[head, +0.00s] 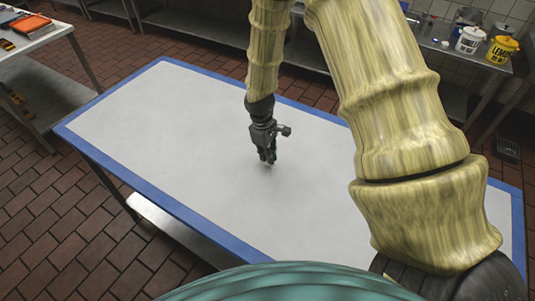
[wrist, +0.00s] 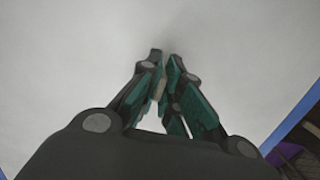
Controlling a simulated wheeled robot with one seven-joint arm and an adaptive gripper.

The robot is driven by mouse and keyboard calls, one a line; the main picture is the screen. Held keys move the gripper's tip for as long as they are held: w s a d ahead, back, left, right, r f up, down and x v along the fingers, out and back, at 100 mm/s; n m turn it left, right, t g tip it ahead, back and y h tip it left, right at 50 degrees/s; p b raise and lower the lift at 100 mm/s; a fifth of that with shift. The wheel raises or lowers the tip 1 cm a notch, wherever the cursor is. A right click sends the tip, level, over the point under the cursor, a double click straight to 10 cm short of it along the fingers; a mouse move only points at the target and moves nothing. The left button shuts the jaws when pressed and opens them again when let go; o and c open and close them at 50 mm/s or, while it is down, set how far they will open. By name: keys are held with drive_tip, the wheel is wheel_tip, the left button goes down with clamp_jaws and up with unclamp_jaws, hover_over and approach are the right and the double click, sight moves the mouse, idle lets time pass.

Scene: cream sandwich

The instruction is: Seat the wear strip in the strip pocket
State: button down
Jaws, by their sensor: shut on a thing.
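My gripper (head: 267,160) points down over the middle of the white table top. In the wrist view its green-padded fingers (wrist: 162,72) are closed together on a small pale piece (wrist: 158,87). I take this piece to be the wear strip, but the fingers hide most of it and its shape is unclear. The fingertips are close to the table surface; I cannot tell whether the piece touches it. No strip pocket can be made out in either view.
The white table (head: 150,110) has a blue border and its visible top is bare. A side table (head: 30,35) with small items stands at the far left. A metal counter at the back right holds a white bucket (head: 470,40) and a yellow bucket (head: 501,50).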

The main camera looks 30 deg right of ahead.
drive_tip(key=shift+f, duration=0.2)
drive_tip(key=c, duration=1.6)
unclamp_jaws()
drive_tip(key=shift+r, duration=0.1)
